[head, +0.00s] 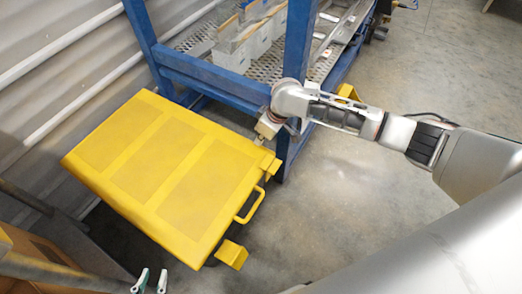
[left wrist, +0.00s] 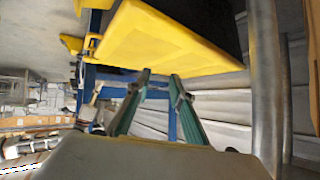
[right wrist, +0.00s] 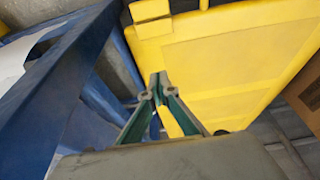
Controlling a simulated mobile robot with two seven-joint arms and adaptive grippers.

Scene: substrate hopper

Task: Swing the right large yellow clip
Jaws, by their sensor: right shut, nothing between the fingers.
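The large yellow hopper lid (head: 160,165) lies in the middle left of the head view, with a handle (head: 250,205) on its right-hand edge. One yellow clip (head: 268,165) stands above that handle in the picture, beside the blue frame; another clip (head: 231,254) sticks out below it. My right gripper (head: 266,133) is close to the upper clip; its fingers are mostly hidden there. In the right wrist view its fingertips (right wrist: 159,82) are together and empty, in front of yellow surfaces (right wrist: 235,55). My left gripper (head: 151,282) is open and empty at the bottom edge.
A blue frame (head: 205,75) with a mesh shelf stands right behind the hopper and close to my right gripper. Small bins (head: 250,40) sit on the shelf. A corrugated wall (head: 50,70) is at left. Grey floor (head: 365,180) is clear at right.

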